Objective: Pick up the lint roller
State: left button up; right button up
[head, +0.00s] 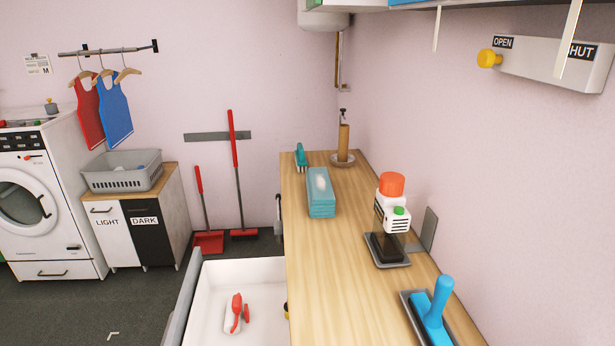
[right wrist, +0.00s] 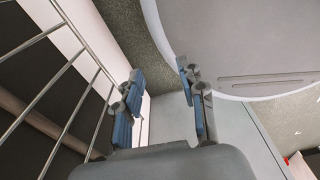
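A white and red object (head: 235,314), which looks like the lint roller, lies in a white open drawer or bin at the lower middle of the head view. It is small, so I cannot be sure what it is. No gripper is near it in the head view, where neither of my arms shows. My right gripper (right wrist: 161,88) shows in the right wrist view with its two blue-padded fingers apart and nothing between them. The lint roller is not recognisable in that view. My left gripper is not in view.
The white drawer (head: 263,267) adjoins a wooden counter (head: 313,255). Metal bars (right wrist: 62,45) run left of my right gripper. Open floor (head: 70,318) lies left.

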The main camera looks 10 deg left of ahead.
aim_at(233, 313)
jog(key=k+j, duration=0.1)
jog(key=j, duration=0.9)
jog(key=k+j, duration=0.1)
jog(key=j, duration=0.9)
